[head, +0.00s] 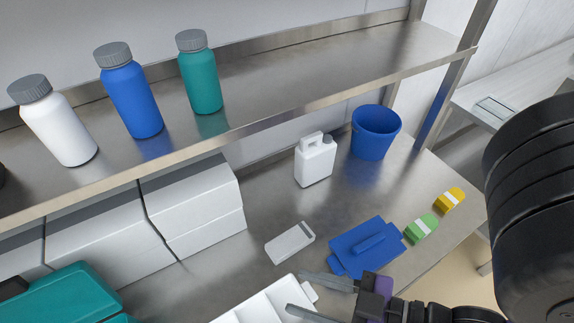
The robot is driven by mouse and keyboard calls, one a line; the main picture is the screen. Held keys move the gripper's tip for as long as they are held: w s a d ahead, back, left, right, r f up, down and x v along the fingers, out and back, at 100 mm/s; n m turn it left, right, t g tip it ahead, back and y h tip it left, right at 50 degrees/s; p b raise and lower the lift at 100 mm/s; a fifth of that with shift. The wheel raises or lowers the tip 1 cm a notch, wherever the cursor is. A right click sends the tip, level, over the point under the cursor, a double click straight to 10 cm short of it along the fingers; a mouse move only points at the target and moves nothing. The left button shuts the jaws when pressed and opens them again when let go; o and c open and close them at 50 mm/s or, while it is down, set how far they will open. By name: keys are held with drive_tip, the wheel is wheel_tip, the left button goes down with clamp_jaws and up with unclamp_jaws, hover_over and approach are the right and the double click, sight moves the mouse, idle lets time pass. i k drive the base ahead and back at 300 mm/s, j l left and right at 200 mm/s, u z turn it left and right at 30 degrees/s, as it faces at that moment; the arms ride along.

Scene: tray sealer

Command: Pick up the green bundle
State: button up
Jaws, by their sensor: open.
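The green bundle (421,229) is a small green block with a white band. It lies on the steel table at the right, between a blue lid-like piece and a yellow bundle. My gripper (302,292) enters at the bottom of the head view with its two grey fingers apart and pointing left. The fingers are empty and sit to the lower left of the green bundle, apart from it, near the white tray and the blue piece.
A yellow bundle (450,200) and a blue handled plate (366,246) flank the green bundle. A white tray (262,305), a grey-white box (290,243), a white jug (315,160) and a blue bucket (375,132) stand nearby. A shelf (300,75) with bottles overhangs the back.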

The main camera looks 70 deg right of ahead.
sight(422, 227)
drive_tip(key=z, duration=1.4)
drive_tip(key=k+l+z, duration=0.1)
drive_tip(key=k+z, duration=0.25)
drive_tip(key=k, duration=0.45)
